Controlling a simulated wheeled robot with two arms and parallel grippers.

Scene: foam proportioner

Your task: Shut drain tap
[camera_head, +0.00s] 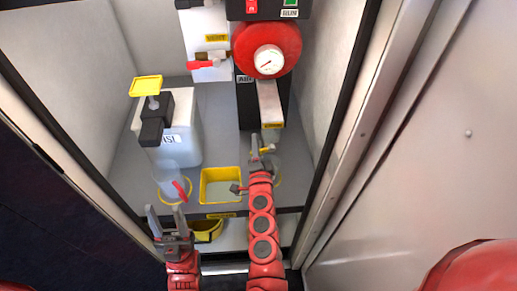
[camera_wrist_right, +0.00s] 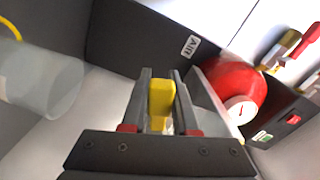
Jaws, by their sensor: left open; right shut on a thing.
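The drain tap's yellow handle (camera_head: 266,150) sits below the pale column with a yellow label (camera_head: 272,125), under the red round housing. My right gripper (camera_head: 262,157) reaches up to it from below. In the right wrist view the fingers (camera_wrist_right: 160,100) are closed on either side of the yellow handle (camera_wrist_right: 161,92). The tap's body is mostly hidden behind the gripper. My left gripper (camera_head: 167,220) is open and empty at the lower left, in front of the clear cup with a red handle.
A red housing with a gauge (camera_head: 268,60) is above the tap. A white canister (camera_head: 178,135) with a black and yellow top stands left. A yellow tray (camera_head: 221,185) and a clear cup (camera_head: 170,181) are on the shelf. Cabinet walls close in both sides.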

